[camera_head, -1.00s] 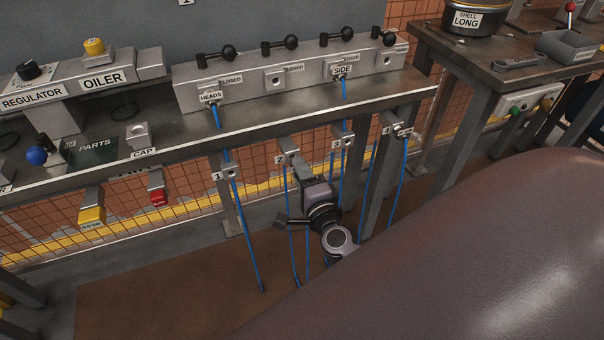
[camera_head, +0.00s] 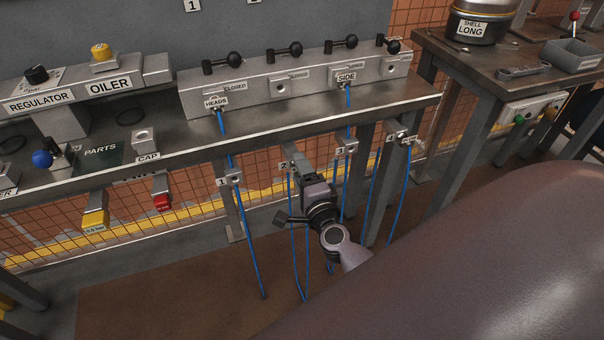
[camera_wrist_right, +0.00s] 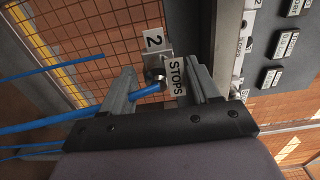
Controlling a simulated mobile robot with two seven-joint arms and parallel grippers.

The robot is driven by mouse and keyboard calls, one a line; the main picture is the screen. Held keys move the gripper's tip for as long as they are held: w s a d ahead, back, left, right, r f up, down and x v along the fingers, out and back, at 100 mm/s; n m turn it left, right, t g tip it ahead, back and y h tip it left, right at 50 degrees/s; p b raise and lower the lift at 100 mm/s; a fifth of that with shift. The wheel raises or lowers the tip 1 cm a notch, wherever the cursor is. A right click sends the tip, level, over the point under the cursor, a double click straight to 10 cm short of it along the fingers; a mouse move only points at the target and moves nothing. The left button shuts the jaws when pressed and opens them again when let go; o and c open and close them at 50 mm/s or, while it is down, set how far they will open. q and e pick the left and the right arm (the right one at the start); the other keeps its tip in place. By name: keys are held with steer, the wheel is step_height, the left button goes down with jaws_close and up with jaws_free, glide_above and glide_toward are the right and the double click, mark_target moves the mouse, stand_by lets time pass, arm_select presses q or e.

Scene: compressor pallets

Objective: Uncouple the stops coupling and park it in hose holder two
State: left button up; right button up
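The stops coupling (camera_wrist_right: 154,78), with its white STOPS tag (camera_wrist_right: 176,76) and blue hose (camera_wrist_right: 146,92), sits at hose holder two (camera_wrist_right: 157,62) in the right wrist view. My right gripper (camera_wrist_right: 160,80) has its two fingers apart, one on each side of the coupling, with gaps visible between. In the head view, my right gripper (camera_head: 303,172) is just in front of hose holder two (camera_head: 292,164) and mostly hides the coupling. Whether the coupling is fully seated in the holder cannot be told. My left gripper is not in view.
The manifold (camera_head: 290,88) above has HEADS and SIDE hoses plugged in and an empty port between them. Hose holder one (camera_head: 232,180) and hose holder three (camera_head: 348,148) flank the gripper. A large dark rounded body (camera_head: 460,260) fills the lower right.

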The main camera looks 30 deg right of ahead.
steer(key=shift+s, duration=0.1)
steer(key=v, duration=0.7)
stand_by(0.7)
steer(key=s+a+f+n+g+y, duration=0.1)
steer(key=s+a+f+n+y, duration=0.15)
steer(key=a+n+y, duration=0.35)
steer(key=s+a+f+n+g+y, duration=0.1)
steer(key=s+a+n+g, duration=0.15)
steer(key=n, duration=0.55)
steer(key=s+a+f+n+g, duration=0.1)
steer(key=s+f+n+g, duration=0.4)
steer(key=s+n, duration=0.4)
step_height(320, 180, up, 10)
steer(key=t+p, duration=0.1)
steer(key=p, duration=1.2)
steer(key=shift+d+h, duration=0.4)
steer(key=shift+d, duration=0.1)
